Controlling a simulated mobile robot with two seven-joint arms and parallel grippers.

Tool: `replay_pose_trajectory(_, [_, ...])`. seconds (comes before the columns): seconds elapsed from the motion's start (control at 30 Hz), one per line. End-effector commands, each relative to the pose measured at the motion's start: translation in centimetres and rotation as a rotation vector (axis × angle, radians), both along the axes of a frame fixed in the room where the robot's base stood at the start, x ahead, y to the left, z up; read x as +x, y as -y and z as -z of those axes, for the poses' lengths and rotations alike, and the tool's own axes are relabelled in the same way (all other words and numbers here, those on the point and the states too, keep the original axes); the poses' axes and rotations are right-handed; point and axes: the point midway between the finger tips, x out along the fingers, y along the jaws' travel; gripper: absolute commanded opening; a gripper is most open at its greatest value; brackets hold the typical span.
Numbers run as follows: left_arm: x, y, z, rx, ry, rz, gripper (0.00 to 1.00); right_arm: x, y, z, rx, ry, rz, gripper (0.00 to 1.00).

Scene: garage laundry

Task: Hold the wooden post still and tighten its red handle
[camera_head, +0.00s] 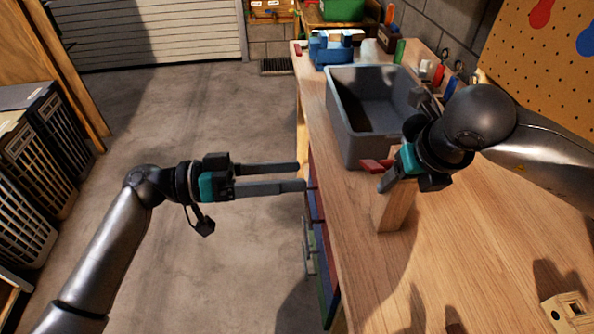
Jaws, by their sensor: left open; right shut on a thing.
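The wooden post (395,210) stands upright on the workbench, in front of the grey bin. Its red handle (371,166) sticks out to the left near the top. My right gripper (388,180) is at the top of the post, shut on it, with a grey finger against the post beside the handle. The far finger is hidden, so the exact contact does not show. My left gripper (302,177) is open and empty. Its two fingers point right at the bench's left edge, apart from the post and handle.
The grey bin (362,143) stands close behind the post on the workbench (455,265). A blue item (332,48) and small tools are further back. A wooden block with holes (568,312) is at front right. Laundry baskets (28,185) stand far left; the floor between is clear.

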Motion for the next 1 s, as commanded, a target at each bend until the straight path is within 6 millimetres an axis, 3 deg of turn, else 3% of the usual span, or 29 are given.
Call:
replay_pose_trajectory(0.23, [0.01, 0.02, 0.00, 0.000, -0.001, 0.000, 1.00, 0.07, 0.00, -0.12, 0.001, 0.004, 0.000, 0.00])
replay_pose_trajectory(0.27, [0.01, 0.03, 0.00, 0.000, -0.001, 0.000, 1.00, 0.07, 0.00, -0.12, 0.001, 0.004, 0.000, 0.61])
replay_pose_trajectory(0.57, [0.02, 0.05, 0.00, 0.000, 0.000, 0.000, 1.00, 0.03, 0.01, -0.04, 0.000, 0.001, 0.000, 0.95])
replay_pose_trajectory(0.87, [0.02, 0.06, 0.00, 0.000, 0.000, 0.000, 1.00, -0.01, 0.00, -0.06, 0.000, 0.001, 0.000, 0.95])
replay_pose_trajectory(1.0, [0.02, 0.06, 0.00, 0.000, 0.000, 0.000, 1.00, -0.33, 0.04, -1.00, 0.001, 0.003, -0.001, 0.95])
